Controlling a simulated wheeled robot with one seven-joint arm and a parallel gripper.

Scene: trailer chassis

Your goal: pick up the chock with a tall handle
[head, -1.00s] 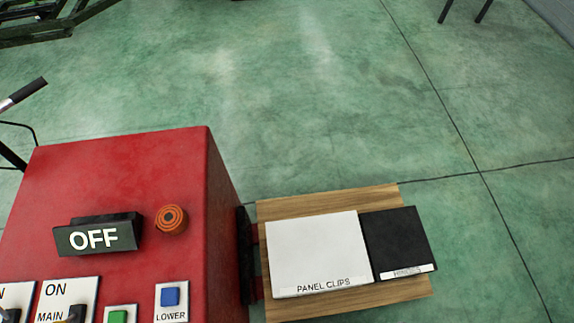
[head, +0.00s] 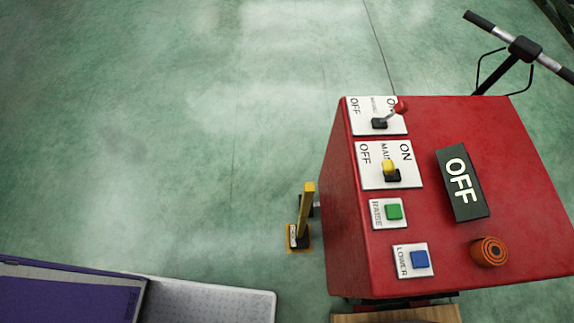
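A chock with a tall yellow handle (head: 307,210) stands on the green floor in the head view, just left of the red control box. Its low base (head: 298,237) is orange-yellow with a pale label that is too small to read. The handle rises upright from the base. A dark part beside the handle is partly hidden by the box. My gripper is not in view.
The red control box (head: 465,270) with switches, buttons and an OFF sign (head: 462,183) stands close on the right. A black handlebar (head: 525,48) is behind it. A purple panel (head: 65,295) and a grey tray-like surface (head: 205,303) lie at lower left. Open floor (head: 170,130) spans the left and middle.

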